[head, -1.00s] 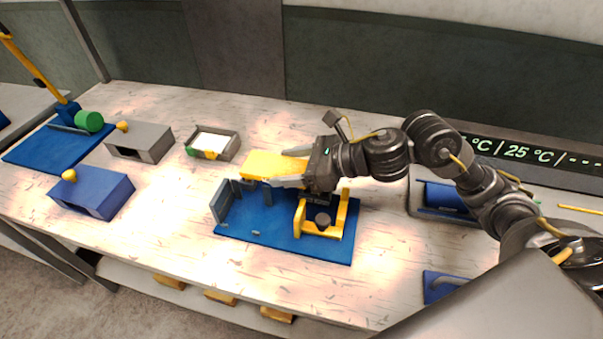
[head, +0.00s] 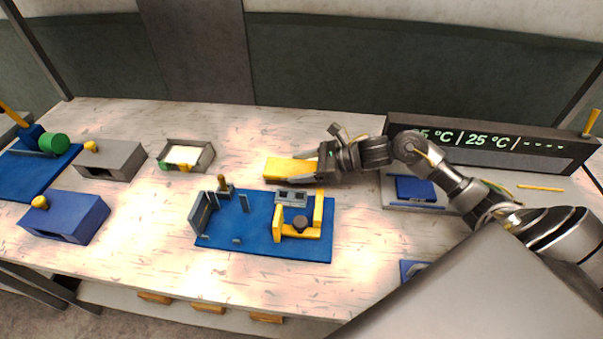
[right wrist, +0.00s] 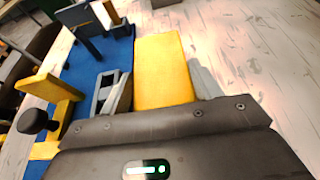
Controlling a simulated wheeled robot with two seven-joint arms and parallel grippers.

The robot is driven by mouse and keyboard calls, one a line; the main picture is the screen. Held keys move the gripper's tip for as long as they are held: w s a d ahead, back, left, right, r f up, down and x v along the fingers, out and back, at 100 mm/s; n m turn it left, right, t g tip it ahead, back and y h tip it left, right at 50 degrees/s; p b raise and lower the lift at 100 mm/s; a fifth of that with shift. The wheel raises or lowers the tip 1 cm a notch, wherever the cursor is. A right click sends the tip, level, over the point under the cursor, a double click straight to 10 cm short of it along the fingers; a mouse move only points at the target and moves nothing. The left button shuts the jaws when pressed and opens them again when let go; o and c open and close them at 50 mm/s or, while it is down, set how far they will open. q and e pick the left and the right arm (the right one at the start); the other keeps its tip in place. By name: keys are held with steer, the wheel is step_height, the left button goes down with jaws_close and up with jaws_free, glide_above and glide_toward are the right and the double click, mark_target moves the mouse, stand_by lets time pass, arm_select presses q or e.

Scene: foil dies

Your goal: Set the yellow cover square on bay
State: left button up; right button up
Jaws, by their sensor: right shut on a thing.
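The yellow cover (head: 282,168) is a flat, oblong block. My right gripper (head: 303,169) is shut on it, with the arm coming in from the right. The cover is just behind the blue fixture base (head: 259,238), apart from its uprights. In the right wrist view the cover (right wrist: 163,72) lies lengthwise ahead of the palm, with the fixture to its left. The fixture bears grey uprights at its left and a yellow frame (head: 318,212) with a black knob at its right. A grey slotted block (head: 291,196) stands at the frame's back. My left gripper is out of view.
A grey housing (head: 111,160), a blue housing (head: 66,217) and a shallow tray with a white sheet (head: 185,155) stand to the left. A grey tray with a blue part (head: 416,189) lies right. A long display (head: 490,140) stands at the back. Bare tabletop lies between the fixture and housings.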

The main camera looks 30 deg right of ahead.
step_height(320, 180, down, 2)
steer(key=shift+f+p, duration=0.1)
steer(key=shift+p, duration=0.65)
steer(key=shift+d+f, duration=0.1)
steer(key=shift+f, duration=0.4)
steer(key=shift+f+b, duration=0.2)
steer(key=shift+b, duration=0.1)
steer(key=o, duration=0.7)
steer(key=shift+r, duration=0.1)
